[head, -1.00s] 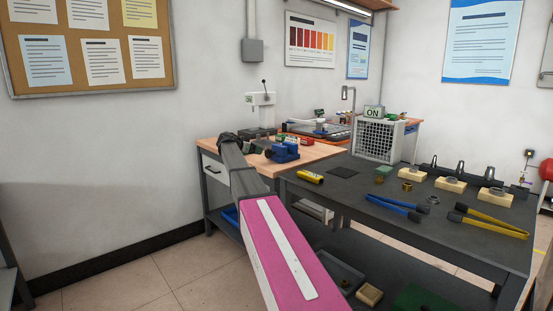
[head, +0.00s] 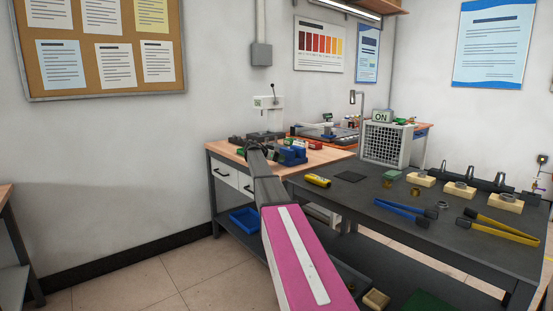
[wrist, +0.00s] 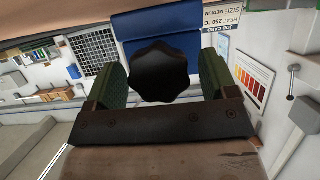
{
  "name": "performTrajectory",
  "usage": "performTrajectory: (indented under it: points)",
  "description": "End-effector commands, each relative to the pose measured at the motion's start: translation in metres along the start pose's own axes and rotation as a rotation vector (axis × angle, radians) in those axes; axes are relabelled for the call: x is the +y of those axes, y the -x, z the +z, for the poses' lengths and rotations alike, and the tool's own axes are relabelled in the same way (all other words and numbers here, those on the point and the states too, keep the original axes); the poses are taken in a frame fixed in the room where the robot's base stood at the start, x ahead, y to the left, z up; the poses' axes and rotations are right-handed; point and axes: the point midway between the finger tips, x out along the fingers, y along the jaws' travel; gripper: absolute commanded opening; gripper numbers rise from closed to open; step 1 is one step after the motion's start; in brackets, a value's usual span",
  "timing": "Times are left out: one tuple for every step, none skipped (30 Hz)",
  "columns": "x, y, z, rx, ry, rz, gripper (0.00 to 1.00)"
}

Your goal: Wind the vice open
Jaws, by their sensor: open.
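The vice (head: 294,154) is blue and stands on the wooden bench, just right of my arm's end in the head view. In the wrist view its blue body (wrist: 155,28) fills the top middle. A black lobed knob (wrist: 160,75) shows in front of it. My gripper (wrist: 160,64) is open, with a green-padded finger on each side of the knob. Narrow gaps seem to show between the pads and the knob, so I see no grip on it. In the head view my arm hides the knob and the fingers are too small to make out.
The dark table (head: 345,193) in front holds a yellow cylinder (head: 317,180), blue tongs (head: 403,207) and yellow tongs (head: 500,227). A grey mesh-fronted heater (head: 386,143) stands at its back.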

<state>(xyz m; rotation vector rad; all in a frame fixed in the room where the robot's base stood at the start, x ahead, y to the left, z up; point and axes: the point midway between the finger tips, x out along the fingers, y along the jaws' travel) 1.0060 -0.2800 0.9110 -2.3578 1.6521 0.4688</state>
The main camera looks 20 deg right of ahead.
Motion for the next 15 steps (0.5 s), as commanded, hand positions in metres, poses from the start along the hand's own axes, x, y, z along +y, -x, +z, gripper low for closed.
performTrajectory:
  points:
    - [-0.0002,-0.0014,0.0000,0.000,0.000,0.000,0.79]
    - [-0.0001,-0.0016,0.0001,0.000,0.000,0.000,0.79]
    - [0.0000,-0.0018,0.0001,0.000,0.000,0.000,0.79]
    - [0.0000,-0.0018,0.0001,0.000,0.000,0.000,0.79]
    - [0.0000,-0.0017,0.0001,0.000,0.000,0.000,0.79]
    - [0.0000,-0.0016,0.0002,0.000,0.000,0.000,0.79]
    - [0.0000,-0.0015,0.0001,0.000,0.000,0.000,0.79]
    - [0.0000,-0.0015,0.0001,0.000,0.000,0.000,0.79]
    - [0.0000,-0.0015,0.0001,0.000,0.000,0.000,0.72]
    - [0.0000,-0.0014,0.0001,0.000,0.000,0.000,0.62]
    - [0.0000,-0.0014,0.0001,0.000,0.000,0.000,0.53]
    - [0.0000,-0.0014,0.0001,0.000,0.000,0.000,0.40]
    - [0.0000,-0.0013,0.0001,0.000,0.000,0.000,0.31]
    - [0.0000,-0.0013,0.0001,0.000,0.000,0.000,0.31]
    - [0.0000,-0.0012,0.0001,0.000,0.000,0.000,0.31]
